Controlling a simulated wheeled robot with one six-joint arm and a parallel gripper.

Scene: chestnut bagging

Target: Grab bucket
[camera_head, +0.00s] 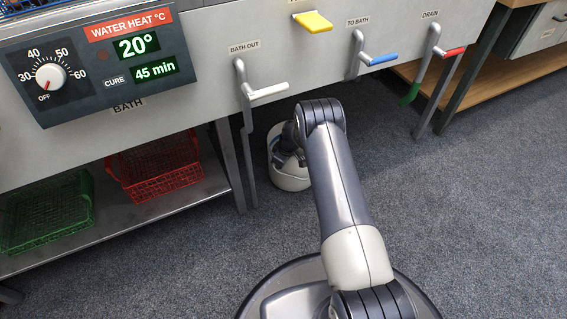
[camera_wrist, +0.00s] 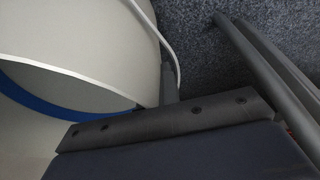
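The white bucket (camera_head: 291,180) stands on the floor under the bath, below the BATH OUT lever. My arm reaches down to it, and my gripper (camera_head: 287,146) is at its top, partly hidden behind my arm. In the wrist view the bucket's pale curved wall (camera_wrist: 75,40) fills the upper left, with a blue band (camera_wrist: 45,108) below it and a thin light wire handle (camera_wrist: 160,38) alongside. One grey finger shows by the wall, close to the handle. The other finger is hidden, so I cannot tell whether the gripper is closed on the bucket.
The BATH OUT lever (camera_head: 268,91) hangs above the bucket, and a table leg (camera_head: 230,165) is close on its left. Red (camera_head: 155,165) and green (camera_head: 48,212) wire baskets sit on the lower shelf. The grey carpet to the right is clear.

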